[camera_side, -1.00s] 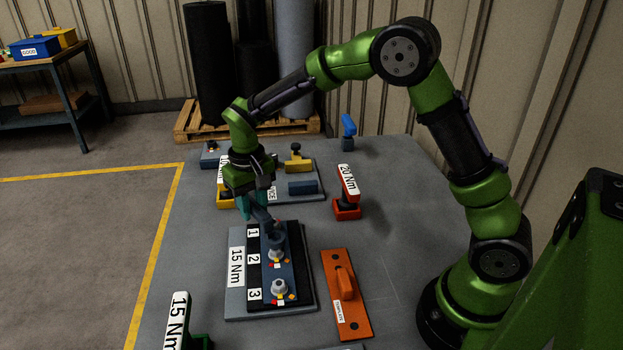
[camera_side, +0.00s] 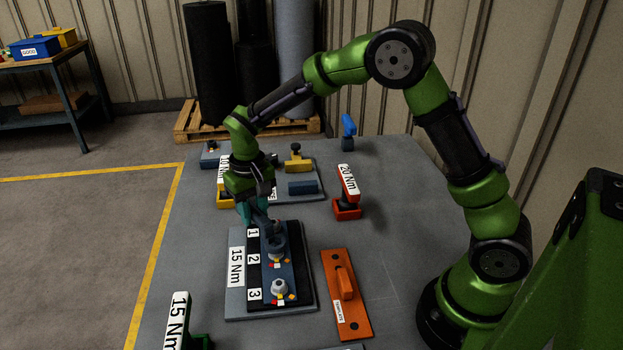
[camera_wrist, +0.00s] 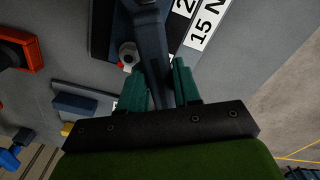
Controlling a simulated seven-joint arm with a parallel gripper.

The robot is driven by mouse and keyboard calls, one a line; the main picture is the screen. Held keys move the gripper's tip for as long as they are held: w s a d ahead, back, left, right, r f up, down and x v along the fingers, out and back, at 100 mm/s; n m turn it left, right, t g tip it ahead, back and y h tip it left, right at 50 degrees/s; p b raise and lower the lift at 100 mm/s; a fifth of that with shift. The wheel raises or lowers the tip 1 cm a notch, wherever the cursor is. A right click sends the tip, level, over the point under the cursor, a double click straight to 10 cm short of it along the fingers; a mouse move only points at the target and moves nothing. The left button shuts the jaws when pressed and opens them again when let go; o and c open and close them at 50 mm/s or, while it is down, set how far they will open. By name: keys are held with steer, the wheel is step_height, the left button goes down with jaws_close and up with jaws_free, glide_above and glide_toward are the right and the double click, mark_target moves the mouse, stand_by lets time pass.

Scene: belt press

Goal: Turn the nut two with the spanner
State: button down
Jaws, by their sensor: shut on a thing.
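My gripper (camera_side: 254,212) is above the far end of the blue nut block (camera_side: 284,268), shut on the dark grey-blue spanner (camera_side: 273,234). In the wrist view the spanner (camera_wrist: 152,45) runs up between the teal fingers (camera_wrist: 160,88). The spanner's head is at the nut by label 2 (camera_side: 277,254); I cannot tell whether it is fully seated. The nut by label 3 (camera_side: 279,287) stands uncovered. The nut by label 1 is hidden in the side view; a pale nut (camera_wrist: 128,55) shows beside the spanner in the wrist view.
An orange plate with a handle (camera_side: 346,290) lies right of the block. A red 20 Nm holder (camera_side: 347,208) and a yellow clamp-like part (camera_side: 298,163) stand behind. A green 15 Nm holder (camera_side: 196,342) is at front left. The table's right middle is clear.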

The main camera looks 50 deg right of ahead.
steer(key=shift+f, duration=0.8)
stand_by(0.4)
